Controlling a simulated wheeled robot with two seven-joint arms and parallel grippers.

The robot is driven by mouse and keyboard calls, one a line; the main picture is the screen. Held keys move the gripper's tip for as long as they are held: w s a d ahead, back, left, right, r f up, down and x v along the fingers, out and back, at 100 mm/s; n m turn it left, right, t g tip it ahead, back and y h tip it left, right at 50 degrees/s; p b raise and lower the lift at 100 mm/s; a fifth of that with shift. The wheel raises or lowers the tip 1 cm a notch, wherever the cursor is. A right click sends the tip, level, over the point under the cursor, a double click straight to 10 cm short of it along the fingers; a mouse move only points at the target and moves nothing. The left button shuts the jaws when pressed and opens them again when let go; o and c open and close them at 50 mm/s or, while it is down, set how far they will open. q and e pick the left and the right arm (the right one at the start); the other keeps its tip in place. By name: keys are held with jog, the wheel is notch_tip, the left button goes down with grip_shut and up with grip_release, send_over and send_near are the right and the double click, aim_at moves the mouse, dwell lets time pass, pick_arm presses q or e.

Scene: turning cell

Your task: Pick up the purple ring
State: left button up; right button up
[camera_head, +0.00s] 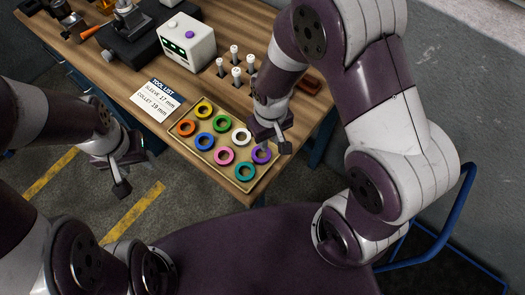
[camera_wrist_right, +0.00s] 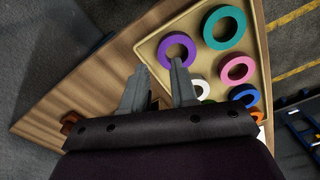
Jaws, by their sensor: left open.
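The purple ring (camera_head: 255,157) lies in the right corner of a shallow tan tray (camera_head: 205,158), partly behind my right gripper in the head view. It also shows in the right wrist view (camera_wrist_right: 163,49), flat on the tray floor just beyond the fingertips. My right gripper (camera_head: 279,143) is over the tray's right edge; in the wrist view (camera_wrist_right: 159,66) its fingers are apart with nothing between them. It looks to be above the ring; I cannot tell the exact height. My left gripper (camera_head: 135,170) is open and empty over the floor, left of the table.
Other rings share the tray, with a teal ring (camera_head: 245,172), a pink ring (camera_head: 224,163) and a white ring (camera_head: 249,136) near the purple one. Pegs (camera_head: 236,74), a white box (camera_head: 187,50) and a tool list card (camera_head: 156,100) stand behind on the wooden table.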

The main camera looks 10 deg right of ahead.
aim_at(266, 154)
jog(key=f, duration=0.4)
jog(key=shift+s+a, duration=0.15)
jog(key=shift+a, duration=0.25)
jog(key=shift+d+f, duration=0.1)
jog(key=shift+f, duration=0.05)
grip_shut()
